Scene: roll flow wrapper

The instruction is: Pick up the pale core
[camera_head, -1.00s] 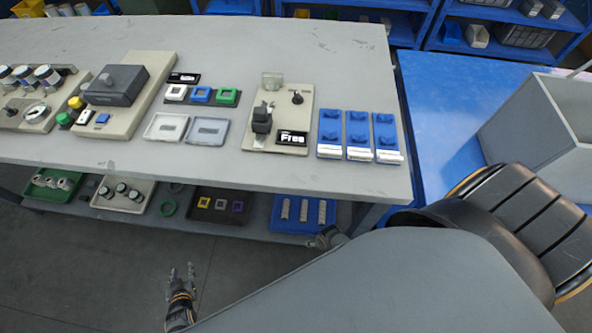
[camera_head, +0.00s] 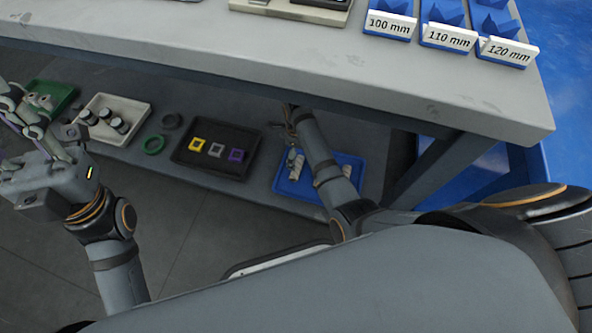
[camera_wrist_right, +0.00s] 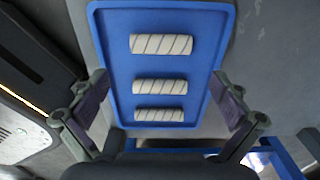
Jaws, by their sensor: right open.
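Three pale cores with slanted dark stripes lie crosswise in a blue tray (camera_wrist_right: 222,28): a larger far core (camera_wrist_right: 161,44), a middle core (camera_wrist_right: 160,87) and a near core (camera_wrist_right: 159,115). My right gripper (camera_wrist_right: 160,95) is open and empty above the tray, its fingers on either side of the middle and near cores. In the head view the tray (camera_head: 283,185) is on the low shelf, partly hidden by my right arm; my right gripper (camera_head: 290,122) shows small there. My left gripper (camera_head: 28,118) looks open and empty at the left edge.
The table top (camera_head: 300,62) overhangs the shelf, with a table leg (camera_head: 425,165) right of the blue tray. Left of the tray are a dark tray (camera_head: 190,158) with coloured square rings, a green ring (camera_head: 154,144) and a white tray (camera_head: 103,137) with dark-topped pieces.

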